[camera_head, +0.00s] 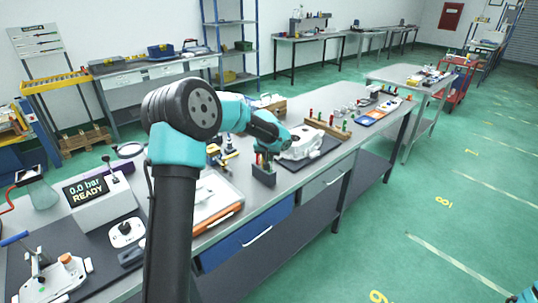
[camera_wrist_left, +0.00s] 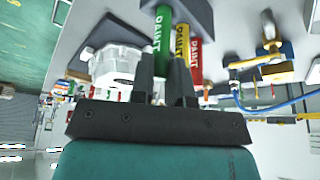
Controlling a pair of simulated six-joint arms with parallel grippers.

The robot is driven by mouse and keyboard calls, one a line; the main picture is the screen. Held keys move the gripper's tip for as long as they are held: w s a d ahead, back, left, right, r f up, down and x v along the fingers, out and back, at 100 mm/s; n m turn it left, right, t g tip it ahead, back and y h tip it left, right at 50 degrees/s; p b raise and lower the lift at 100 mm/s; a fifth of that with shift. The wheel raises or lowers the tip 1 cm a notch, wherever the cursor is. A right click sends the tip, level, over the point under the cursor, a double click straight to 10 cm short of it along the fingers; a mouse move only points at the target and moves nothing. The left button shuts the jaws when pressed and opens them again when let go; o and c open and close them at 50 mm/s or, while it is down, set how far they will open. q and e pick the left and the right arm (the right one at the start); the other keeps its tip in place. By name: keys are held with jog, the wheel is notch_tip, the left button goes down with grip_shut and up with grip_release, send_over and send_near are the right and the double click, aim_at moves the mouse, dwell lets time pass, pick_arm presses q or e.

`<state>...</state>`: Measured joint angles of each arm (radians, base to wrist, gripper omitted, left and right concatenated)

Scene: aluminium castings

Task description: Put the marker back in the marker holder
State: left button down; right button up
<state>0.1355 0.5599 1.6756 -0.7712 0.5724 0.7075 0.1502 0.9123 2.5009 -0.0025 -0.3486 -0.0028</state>
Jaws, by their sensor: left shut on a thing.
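The marker holder (camera_head: 264,177) is a small dark grey block on the workbench near its front edge. In the left wrist view the holder (camera_wrist_left: 203,14) is at the top. My left gripper (camera_head: 266,153) is over it, pointing down. In the left wrist view its fingers (camera_wrist_left: 163,80) are shut on the green paint marker (camera_wrist_left: 162,35), which lines up with the holder. I cannot tell how deep its far end sits. A yellow marker (camera_wrist_left: 182,42) and a red marker (camera_wrist_left: 196,58) stand in the holder beside it. My right gripper is out of view.
A white casting (camera_head: 302,142) lies on a dark mat just right of the holder. A tray with an orange edge (camera_head: 219,220) is to the left. A wooden rack (camera_head: 328,128) with coloured pieces stands farther back. A pressure display (camera_head: 88,190) is at the left.

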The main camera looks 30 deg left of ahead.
pick_arm(q)
jog(key=shift+f, duration=0.35)
jog(key=c, duration=1)
grip_release()
jog(key=v, duration=1.7)
jog(key=shift+d+r, duration=0.1)
jog(key=shift+r, duration=0.1)
